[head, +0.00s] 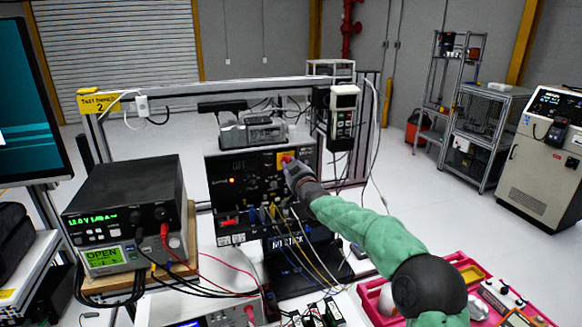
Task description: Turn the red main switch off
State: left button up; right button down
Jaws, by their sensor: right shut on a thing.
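The red main switch (287,158) sits on a yellow plate at the upper right of a black panel (232,197) on the bench. My right gripper (289,164) reaches in from the lower right on a green-sleeved arm. Its fingers are shut on the red main switch and hide most of it. The angle of the switch cannot be made out. My left gripper is not in view.
Several wires (290,225) hang from the panel's lower front, close under my right arm. A black power supply (125,200) stands to the left. A handheld device (341,115) hangs at the right of the frame. A pink tray (370,292) lies at the lower right.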

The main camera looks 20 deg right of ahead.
jog(key=c, duration=1.1)
grip_release()
jog(key=shift+s+d, duration=0.15)
jog(key=shift+s, duration=5.85)
jog(key=shift+f, duration=0.1)
